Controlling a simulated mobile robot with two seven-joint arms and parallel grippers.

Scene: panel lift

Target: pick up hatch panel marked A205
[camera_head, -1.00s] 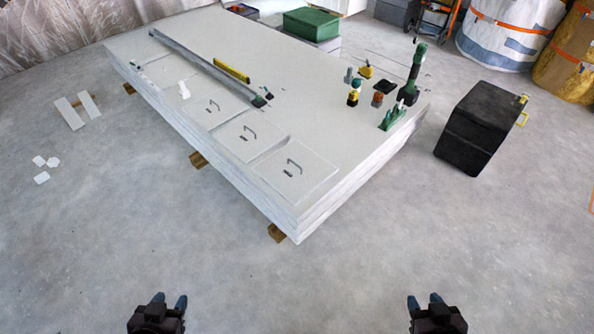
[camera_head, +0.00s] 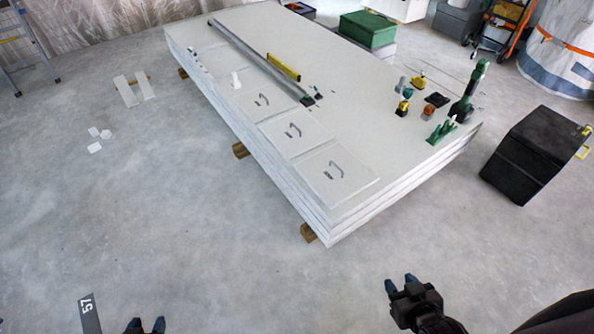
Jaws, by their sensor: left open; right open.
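Three square white hatch panels with dark handles lie in a row along the near left side of a stack of large white boards: near (camera_head: 350,190), middle (camera_head: 286,143) and far (camera_head: 254,112). Small dark marks show beside the handles, too small to read, so I cannot tell which is A205. My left gripper (camera_head: 145,326) is open and empty at the bottom edge, mostly cut off. My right gripper (camera_head: 400,284) is open and empty, lower in the picture than the stack and apart from the panels.
The board stack (camera_head: 420,178) rests on wooden blocks (camera_head: 309,233). Tools (camera_head: 466,100), a long metal bar (camera_head: 262,62) and a yellow level (camera_head: 284,67) lie on top. A black box (camera_head: 535,155) stands right. A dark strip (camera_head: 88,312) shows bottom left. The floor before the stack is clear.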

